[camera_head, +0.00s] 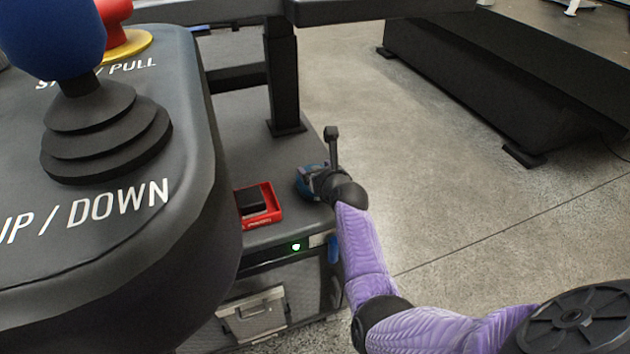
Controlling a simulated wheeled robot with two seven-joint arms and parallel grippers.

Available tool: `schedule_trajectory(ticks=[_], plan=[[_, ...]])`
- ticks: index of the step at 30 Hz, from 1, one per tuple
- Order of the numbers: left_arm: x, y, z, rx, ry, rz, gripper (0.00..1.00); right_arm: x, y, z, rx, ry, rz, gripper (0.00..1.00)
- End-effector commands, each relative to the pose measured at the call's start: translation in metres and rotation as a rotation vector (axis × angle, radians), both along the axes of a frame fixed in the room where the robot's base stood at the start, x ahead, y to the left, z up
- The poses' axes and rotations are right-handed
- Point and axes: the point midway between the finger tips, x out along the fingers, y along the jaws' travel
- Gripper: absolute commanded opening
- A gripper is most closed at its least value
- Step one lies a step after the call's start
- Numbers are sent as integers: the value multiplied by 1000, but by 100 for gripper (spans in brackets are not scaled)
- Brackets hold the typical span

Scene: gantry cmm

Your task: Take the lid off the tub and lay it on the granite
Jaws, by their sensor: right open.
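I cannot make out the tub, its lid or the granite in this view. My right arm comes in from the lower right in purple sleeving. My right gripper (305,188) is at its far end, small and partly turned away, above the right edge of a dark deck. It is open, and I see nothing held in it. My left gripper is not in view.
A large black control console (190,230) marked UP / DOWN, with a blue-topped joystick (85,110) and red button (118,38), blocks the left side. A red tray (275,212) sits left of my right gripper. Bare concrete floor (440,180) lies to the right.

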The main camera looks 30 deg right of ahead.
Motion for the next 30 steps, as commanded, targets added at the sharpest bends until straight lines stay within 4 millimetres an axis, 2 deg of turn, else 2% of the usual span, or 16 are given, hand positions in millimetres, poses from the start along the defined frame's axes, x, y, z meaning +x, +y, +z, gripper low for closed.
schedule_trajectory(ticks=[1, 9, 12, 20, 22, 30], plan=[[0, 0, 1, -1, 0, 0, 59, 0, 0, 1, 0, 0, 0, 75], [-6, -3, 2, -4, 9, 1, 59, 0, 0, 0, 0, 0, 0, 17], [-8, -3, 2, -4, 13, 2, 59, -1, 0, 0, 0, 0, 0, 0], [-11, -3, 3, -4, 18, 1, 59, -1, 0, 0, 0, 1, 0, 0], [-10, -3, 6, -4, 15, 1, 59, 0, 0, 6, 0, -1, 0, 0], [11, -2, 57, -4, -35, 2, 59, 0, 1, 82, 2, -9, -1, 0]])
